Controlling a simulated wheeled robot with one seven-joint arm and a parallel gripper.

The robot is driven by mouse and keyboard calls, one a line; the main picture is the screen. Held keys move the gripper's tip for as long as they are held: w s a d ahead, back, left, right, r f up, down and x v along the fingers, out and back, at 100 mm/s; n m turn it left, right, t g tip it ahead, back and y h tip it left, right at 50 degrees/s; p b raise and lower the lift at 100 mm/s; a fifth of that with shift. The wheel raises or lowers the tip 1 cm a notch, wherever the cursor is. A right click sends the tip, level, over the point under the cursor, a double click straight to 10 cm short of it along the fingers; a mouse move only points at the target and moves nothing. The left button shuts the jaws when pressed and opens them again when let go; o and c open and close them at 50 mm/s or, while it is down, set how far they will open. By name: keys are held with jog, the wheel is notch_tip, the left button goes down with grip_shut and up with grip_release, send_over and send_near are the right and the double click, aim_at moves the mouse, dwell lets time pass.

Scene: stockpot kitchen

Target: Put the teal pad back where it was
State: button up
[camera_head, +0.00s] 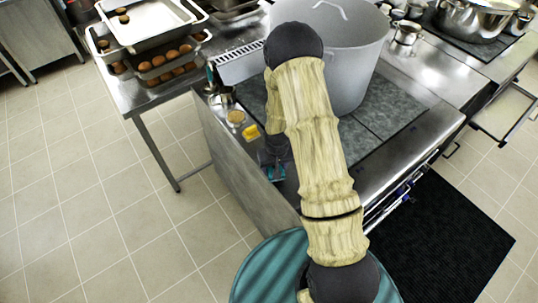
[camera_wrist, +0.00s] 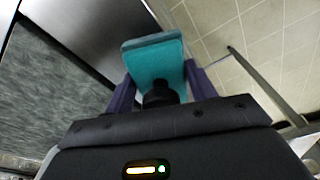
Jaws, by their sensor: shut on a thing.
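The teal pad (camera_wrist: 153,62) is held between the two fingers of my gripper (camera_wrist: 158,90) in the wrist view. I cannot tell whether the pad touches the counter top.
A yellow block (camera_head: 251,132) and small containers (camera_head: 236,117) stand on the counter just behind my gripper. A large grey stockpot (camera_head: 355,60) stands on the dark cooktop (camera_head: 362,135). A steel table with trays of brown rolls (camera_head: 165,65) is at left. Tiled floor lies beyond the counter edge.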

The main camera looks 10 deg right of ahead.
jog(key=w+r, duration=0.1)
jog(key=w+n+b, duration=0.1)
jog(key=w, duration=0.1)
jog(key=w+r+n, duration=0.1)
jog(key=shift+w+a+r, duration=0.25)
jog(key=shift+w+r, duration=0.05)
jog(key=shift+w, duration=0.05)
jog(key=w+r+n+b, duration=0.1)
jog(key=w+r+n, duration=0.1)
jog(key=w+r, duration=0.2)
jog(key=shift+d+r+y, duration=0.25)
jog(key=shift+r+y, duration=0.05)
jog(key=shift+r, duration=0.1)
jog(key=shift+w, duration=0.1)
jog(key=shift+f+p, duration=0.85)
jog(key=shift+f, duration=2.1)
notch_tip(320, 180, down, 4)
jog(key=shift+r+p, duration=0.1)
jog(key=shift+p, duration=0.65)
jog(key=shift+f, duration=0.2)
